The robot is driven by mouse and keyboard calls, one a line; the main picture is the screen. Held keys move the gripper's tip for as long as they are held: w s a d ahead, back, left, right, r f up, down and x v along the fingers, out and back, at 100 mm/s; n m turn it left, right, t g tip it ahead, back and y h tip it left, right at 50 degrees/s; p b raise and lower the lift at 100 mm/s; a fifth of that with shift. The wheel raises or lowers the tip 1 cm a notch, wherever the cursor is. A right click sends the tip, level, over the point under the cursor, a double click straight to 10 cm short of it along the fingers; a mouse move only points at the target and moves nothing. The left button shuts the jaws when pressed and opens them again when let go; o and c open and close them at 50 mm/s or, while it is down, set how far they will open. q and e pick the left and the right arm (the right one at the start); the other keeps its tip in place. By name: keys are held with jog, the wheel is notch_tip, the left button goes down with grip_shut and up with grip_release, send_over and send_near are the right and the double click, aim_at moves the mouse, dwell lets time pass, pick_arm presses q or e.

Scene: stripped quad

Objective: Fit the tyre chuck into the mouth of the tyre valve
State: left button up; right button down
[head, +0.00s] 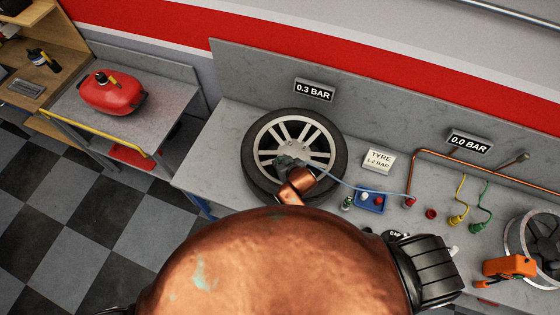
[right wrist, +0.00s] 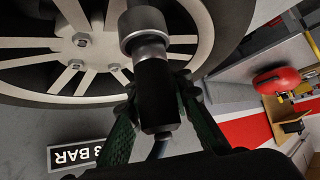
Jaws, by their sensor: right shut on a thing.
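The tyre (head: 333,175) lies flat on the grey bench around a silver spoked wheel (head: 316,142). My right gripper (head: 286,161) is over the lower left part of the wheel. In the right wrist view its two green fingers (right wrist: 158,95) are shut on the tyre chuck (right wrist: 155,98), a black cylinder with a silver ring and a dark grey collar. The collar points toward the wheel and overlaps its hub area. I cannot make out the tyre valve, or whether the chuck touches it. My left gripper is not in view.
A pale blue hose (head: 370,192) runs from the gripper area to a red fitting (head: 409,202). A white tyre card (head: 379,161), a blue tray (head: 371,202) and yellow and green coiled hoses (head: 459,217) are to the right. A red tank (head: 112,93) stands on the left table.

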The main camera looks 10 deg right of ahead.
jog(key=shift+s+d+f, duration=0.1)
jog(key=shift+s+f, duration=0.3)
jog(key=shift+f, duration=0.4)
jog(key=c, duration=2.3)
grip_release()
jog(key=shift+f, duration=0.1)
jog(key=shift+o, duration=1.4)
jog(key=shift+w, duration=0.2)
jog(key=shift+o, duration=1.3)
jog(key=shift+r, duration=0.2)
jog(key=shift+r, duration=0.1)
jog(key=shift+s+r, duration=0.1)
jog(key=shift+r, duration=0.05)
jog(key=b+v, duration=0.1)
jog(key=v, duration=1)
jog(key=shift+r+b, duration=0.25)
jog(key=shift+b, duration=0.05)
jog(key=shift+s, duration=0.1)
